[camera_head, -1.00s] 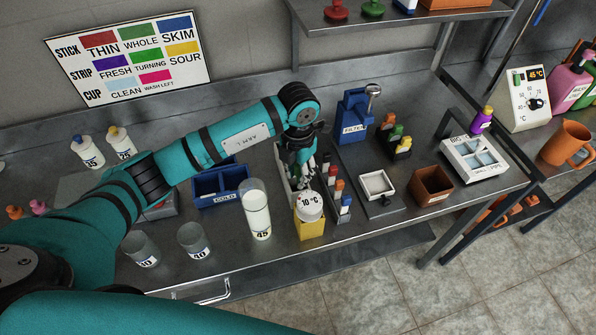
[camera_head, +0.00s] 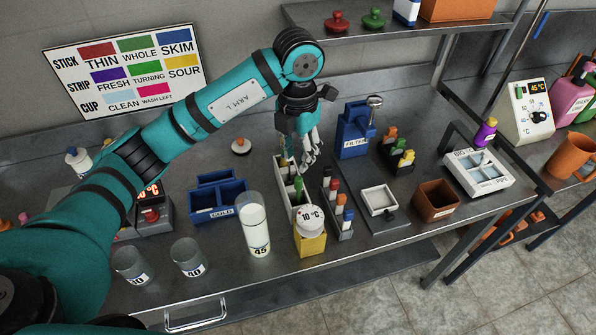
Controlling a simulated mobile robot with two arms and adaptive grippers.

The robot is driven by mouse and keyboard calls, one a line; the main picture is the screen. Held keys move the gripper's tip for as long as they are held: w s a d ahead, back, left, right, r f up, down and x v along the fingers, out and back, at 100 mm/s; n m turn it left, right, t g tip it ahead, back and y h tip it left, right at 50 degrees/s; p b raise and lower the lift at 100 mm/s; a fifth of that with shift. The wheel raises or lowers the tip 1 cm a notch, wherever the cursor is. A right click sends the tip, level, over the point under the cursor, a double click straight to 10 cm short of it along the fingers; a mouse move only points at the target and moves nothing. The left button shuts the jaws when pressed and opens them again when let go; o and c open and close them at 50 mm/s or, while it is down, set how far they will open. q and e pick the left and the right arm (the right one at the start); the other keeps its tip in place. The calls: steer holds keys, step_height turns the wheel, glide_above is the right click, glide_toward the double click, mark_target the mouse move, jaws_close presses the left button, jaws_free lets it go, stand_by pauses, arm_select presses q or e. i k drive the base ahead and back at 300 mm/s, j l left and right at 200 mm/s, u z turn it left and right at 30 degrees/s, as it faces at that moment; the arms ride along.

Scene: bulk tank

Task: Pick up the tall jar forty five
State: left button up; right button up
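The tall jar forty five (camera_head: 253,226) is a clear upright cylinder with white liquid inside and the number 45 near its base. It stands on the steel bench, between the blue COLD box and the yellow box. My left gripper (camera_head: 309,160) points down above the white divided rack, behind and to the right of the jar, and does not touch the jar. Its fingers show from the side, and I cannot tell how far apart they are. My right gripper is not in view.
Two shorter jars, one marked 40 (camera_head: 188,258) and one beside it (camera_head: 131,265), stand left of the tall jar. The blue COLD box (camera_head: 218,199) is close behind it. A yellow box (camera_head: 311,242) with a 10 °C dial is close on its right. A shelf (camera_head: 400,45) hangs above.

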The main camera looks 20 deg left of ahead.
mark_target(256, 229)
steer(key=u, duration=0.9)
